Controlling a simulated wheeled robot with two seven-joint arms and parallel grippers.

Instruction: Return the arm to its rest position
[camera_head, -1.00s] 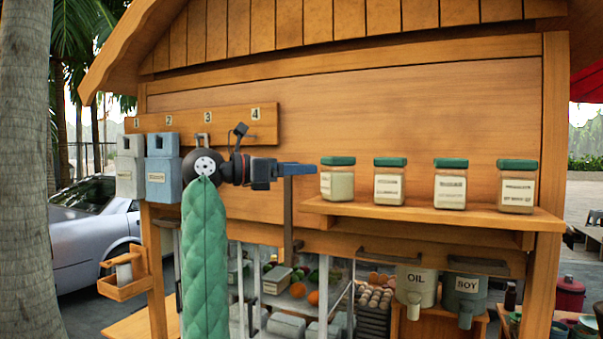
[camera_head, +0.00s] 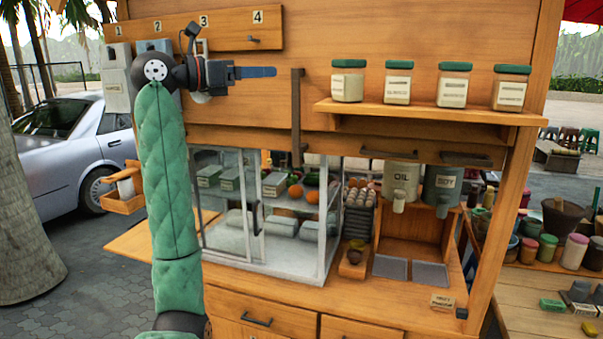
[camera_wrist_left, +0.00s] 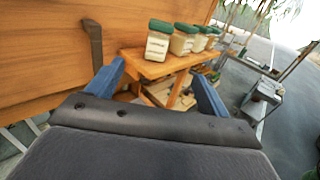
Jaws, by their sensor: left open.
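My left arm (camera_head: 170,200), in a green quilted sleeve, rises from the bottom left of the head view and bends right at a black joint. My left gripper (camera_head: 272,72) points right at about shelf height, in front of the wooden stall wall and left of the jar shelf. In the left wrist view its two blue fingers (camera_wrist_left: 155,88) stand wide apart with nothing held between them. The jars and shelf appear beyond the fingers. My right gripper is in neither view.
A dark vertical handle (camera_head: 297,115) is just right of the fingertips. Jars with green lids (camera_head: 452,85) stand on the shelf (camera_head: 430,114). A numbered hook board (camera_head: 225,28) is behind the arm. A glass case (camera_head: 270,225) and the OIL dispenser (camera_head: 401,180) are below.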

